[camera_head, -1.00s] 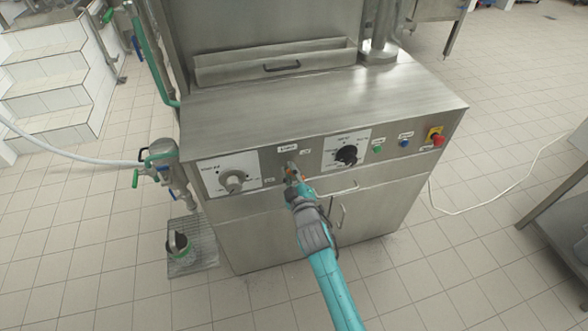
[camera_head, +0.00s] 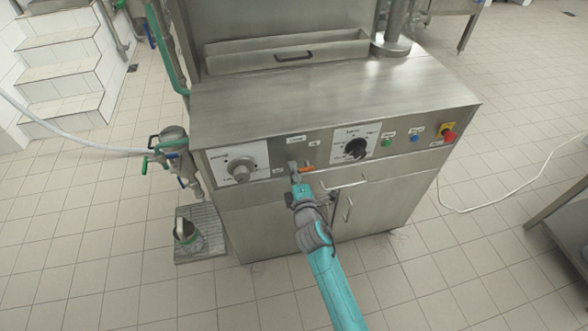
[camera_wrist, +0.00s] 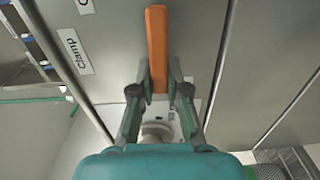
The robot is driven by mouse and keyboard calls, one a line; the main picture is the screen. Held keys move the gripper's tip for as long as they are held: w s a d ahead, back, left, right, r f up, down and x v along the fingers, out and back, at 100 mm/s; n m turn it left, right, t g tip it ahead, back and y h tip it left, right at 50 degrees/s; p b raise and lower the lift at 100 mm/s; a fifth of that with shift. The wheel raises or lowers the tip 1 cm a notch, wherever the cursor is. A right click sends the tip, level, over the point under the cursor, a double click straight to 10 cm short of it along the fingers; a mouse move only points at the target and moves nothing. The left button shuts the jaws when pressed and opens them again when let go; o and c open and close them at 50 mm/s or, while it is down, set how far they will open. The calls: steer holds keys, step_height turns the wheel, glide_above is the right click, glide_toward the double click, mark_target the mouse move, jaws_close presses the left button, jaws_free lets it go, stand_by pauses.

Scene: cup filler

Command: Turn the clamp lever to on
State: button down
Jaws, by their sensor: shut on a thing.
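The orange clamp lever (camera_head: 307,169) is on the front panel of the steel machine, between the two dials. In the head view it points to the right from its mount, just below a small label. My gripper (camera_head: 297,178) is at the lever from below. In the wrist view the lever (camera_wrist: 157,40) runs as a long orange bar between the two fingers of my gripper (camera_wrist: 160,85), which are shut on it. A label reading "Clamp" (camera_wrist: 75,51) lies to the left of the lever there. The lever's pivot is partly hidden.
A dial (camera_head: 241,171) is left of the lever and a black knob (camera_head: 356,149) right of it. Green (camera_head: 387,143), blue (camera_head: 415,137) and red (camera_head: 449,136) buttons follow. Door handles (camera_head: 348,208) stick out below. A metal cup (camera_head: 186,235) stands on a grate at lower left.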

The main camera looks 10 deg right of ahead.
steer(key=shift+f+n, duration=0.2)
steer(key=shift+n, duration=0.2)
steer(key=c, duration=1.1)
jaws_free()
steer(key=shift+c, duration=0.2)
steer(key=s, duration=1.2)
